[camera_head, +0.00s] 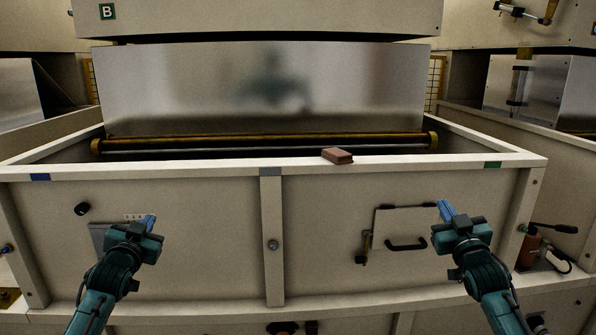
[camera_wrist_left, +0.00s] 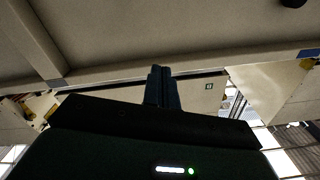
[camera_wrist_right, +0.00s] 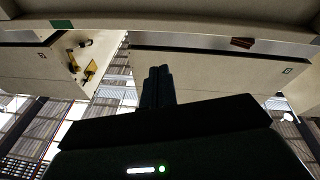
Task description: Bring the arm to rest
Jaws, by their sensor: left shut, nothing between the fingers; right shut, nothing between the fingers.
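My left gripper (camera_head: 150,222) is in front of the left part of the beige hopper's front panel (camera_head: 200,240) in the head view. Its blue fingers are together and empty; they also show shut in the left wrist view (camera_wrist_left: 161,85). My right gripper (camera_head: 446,210) is in front of the right part of the panel, near the small hatch (camera_head: 405,225). Its fingers are together and empty, as the right wrist view (camera_wrist_right: 158,85) shows too. Both grippers point up, below the hopper's front rim. Whether either touches the panel I cannot tell.
A reddish-brown block (camera_head: 337,156) lies on the hopper's front rim, right of centre. A roller bar (camera_head: 265,146) runs across behind it, under a metal sheet (camera_head: 260,85). A black-handled reddish cylinder (camera_head: 529,252) stands at the right. The space between my arms is clear.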

